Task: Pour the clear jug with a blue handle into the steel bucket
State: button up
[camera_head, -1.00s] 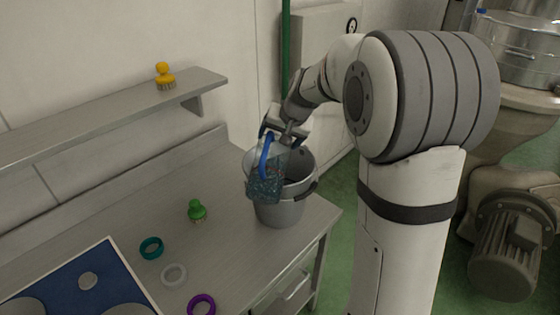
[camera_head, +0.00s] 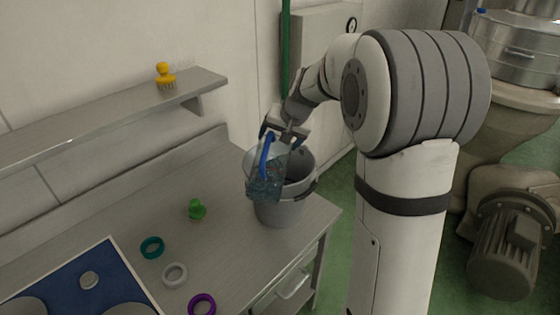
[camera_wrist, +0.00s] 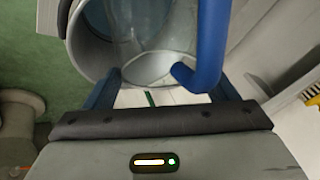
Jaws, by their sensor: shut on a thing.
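The clear jug (camera_head: 263,184) with its blue handle (camera_head: 266,157) is held over the left side of the steel bucket (camera_head: 282,208). My gripper (camera_head: 277,134) is shut on the blue handle. The jug looks slightly tilted, with bluish clear contents showing low in it. The bucket stands upright near the right end of the steel table. In the wrist view the blue handle (camera_wrist: 211,45) runs down between my fingers, and the clear jug (camera_wrist: 152,35) lies in front of the bucket's grey wall (camera_wrist: 88,50). Whether any liquid is flowing cannot be seen.
A green brush (camera_head: 197,209), a teal ring (camera_head: 152,247), a whitish ring (camera_head: 174,274) and a purple ring (camera_head: 202,304) lie on the table. A blue board (camera_head: 60,285) is at the lower left. A wall shelf (camera_head: 110,117) holds a yellow brush (camera_head: 165,77).

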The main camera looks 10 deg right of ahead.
jog(key=shift+w+d+f+g+p, duration=0.15)
jog(key=shift+w+g+p, duration=0.15)
jog(key=shift+w+p, duration=0.1)
jog(key=shift+w+d+f+g+p, duration=0.15)
jog(key=shift+w+g+p, duration=0.15)
jog(key=shift+w+p, duration=0.1)
dwell(1.8)
jog(key=shift+w+d+f+g+y, duration=0.3)
jog(key=shift+w+f+g, duration=0.1)
jog(key=shift+w, duration=0.2)
dwell(1.0)
jog(key=shift+w+d+f+m+g, duration=0.15)
jog(key=shift+w+f+m+g, duration=0.15)
jog(key=shift+g, duration=0.1)
dwell(1.1)
